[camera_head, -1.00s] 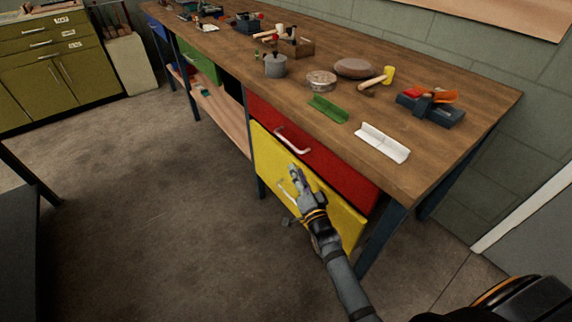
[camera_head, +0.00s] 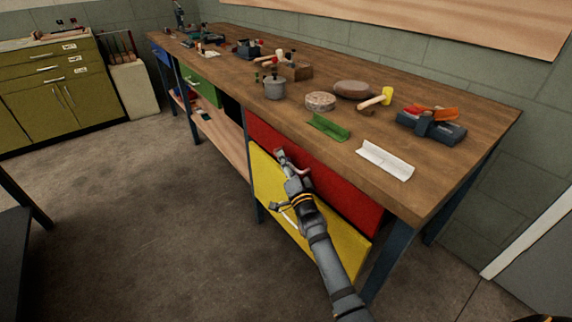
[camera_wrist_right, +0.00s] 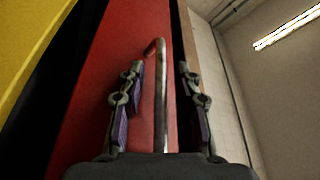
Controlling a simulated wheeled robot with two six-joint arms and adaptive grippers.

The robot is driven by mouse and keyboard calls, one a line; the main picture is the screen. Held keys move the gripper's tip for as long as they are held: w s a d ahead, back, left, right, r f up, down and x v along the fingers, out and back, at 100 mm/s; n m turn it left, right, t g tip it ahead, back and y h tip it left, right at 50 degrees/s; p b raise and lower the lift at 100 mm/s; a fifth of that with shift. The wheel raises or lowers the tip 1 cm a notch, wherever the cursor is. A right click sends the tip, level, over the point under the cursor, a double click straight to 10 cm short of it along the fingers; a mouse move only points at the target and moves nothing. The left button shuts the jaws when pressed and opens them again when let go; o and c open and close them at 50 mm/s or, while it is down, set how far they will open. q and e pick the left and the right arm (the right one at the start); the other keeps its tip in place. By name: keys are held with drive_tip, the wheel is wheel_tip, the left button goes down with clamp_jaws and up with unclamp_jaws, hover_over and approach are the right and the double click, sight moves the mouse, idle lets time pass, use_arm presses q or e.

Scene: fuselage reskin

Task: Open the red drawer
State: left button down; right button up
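The red drawer (camera_head: 342,186) is at the right end of the workbench, just under its top, and looks shut. Its metal handle (camera_head: 304,172) is partly hidden by my right gripper (camera_head: 280,157) in the head view. In the right wrist view the red drawer front (camera_wrist_right: 92,105) fills the middle left, and the handle (camera_wrist_right: 161,95) runs between the two fingers of my right gripper (camera_wrist_right: 158,105). The fingers are apart, with gaps on both sides of the handle. My left gripper is not in view.
The yellow drawer (camera_head: 342,240) lies directly below the red one. The wooden bench top (camera_head: 440,170) holds a green angle piece (camera_head: 328,127), a white angle piece (camera_head: 385,161), a mallet (camera_head: 376,98) and other tools. The floor (camera_head: 150,220) in front of the bench is clear.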

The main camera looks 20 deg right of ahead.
clamp_jaws()
idle(0.3)
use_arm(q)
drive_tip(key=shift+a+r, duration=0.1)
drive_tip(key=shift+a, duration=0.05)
use_arm(e)
drive_tip(key=shift+a, duration=0.1)
